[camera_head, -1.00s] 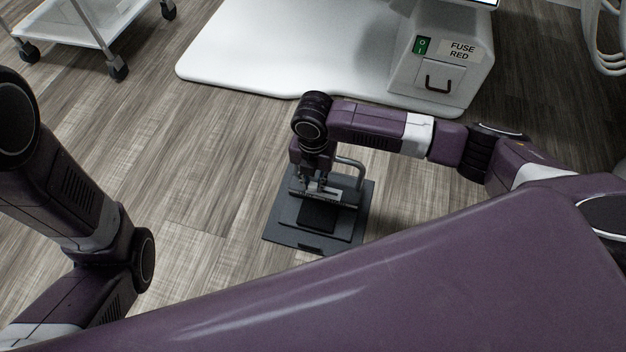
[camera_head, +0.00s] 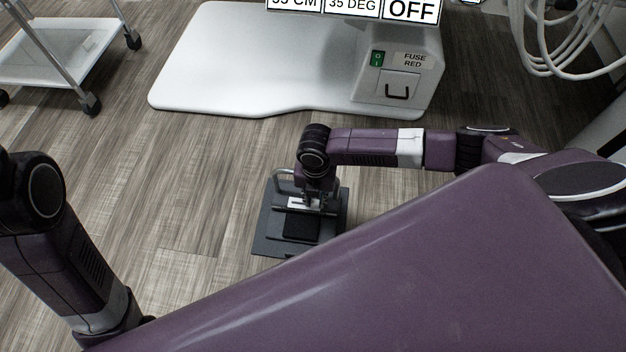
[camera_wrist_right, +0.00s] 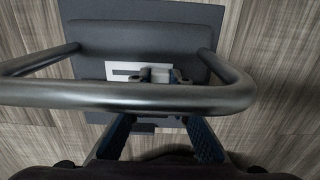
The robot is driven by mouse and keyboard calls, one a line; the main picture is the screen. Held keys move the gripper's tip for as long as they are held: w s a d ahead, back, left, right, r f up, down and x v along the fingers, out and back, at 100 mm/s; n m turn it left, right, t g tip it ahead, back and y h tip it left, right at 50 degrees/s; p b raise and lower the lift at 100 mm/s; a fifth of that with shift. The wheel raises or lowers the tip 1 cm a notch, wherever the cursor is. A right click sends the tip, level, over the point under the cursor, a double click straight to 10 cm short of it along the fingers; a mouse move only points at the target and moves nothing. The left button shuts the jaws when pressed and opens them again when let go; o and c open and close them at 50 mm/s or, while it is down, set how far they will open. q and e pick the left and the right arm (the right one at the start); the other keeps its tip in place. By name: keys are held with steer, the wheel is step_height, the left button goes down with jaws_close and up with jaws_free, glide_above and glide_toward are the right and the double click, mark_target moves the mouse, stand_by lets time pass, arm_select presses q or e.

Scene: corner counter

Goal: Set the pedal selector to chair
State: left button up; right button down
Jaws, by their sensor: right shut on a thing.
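The dark grey foot pedal (camera_head: 265,240) stands on the wood floor, with a curved metal bar (camera_head: 280,175) over its far part. A white label strip (camera_head: 298,203) lies across the pedal under the bar. My right gripper (camera_head: 318,204) is low over the right part of this strip, shut on the small selector, which its fingers mostly hide. In the right wrist view the bar (camera_wrist_right: 130,95) crosses in front of the fingers, and the strip (camera_wrist_right: 122,70) shows to the left of the grip. Its lettering is too small to read. My left gripper is out of view.
A white base (camera_head: 220,70) with a fuse box (camera_head: 398,75) and display signs stands behind the pedal. A wheeled cart (camera_head: 60,50) is at the upper left, and coiled hoses (camera_head: 560,45) hang at the upper right. Floor left of the pedal is clear.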

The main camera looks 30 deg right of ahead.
mark_target(315, 202)
steer(key=c, duration=1.8)
jaws_free()
steer(key=shift+o, duration=0.2)
step_height(315, 202, up, 12)
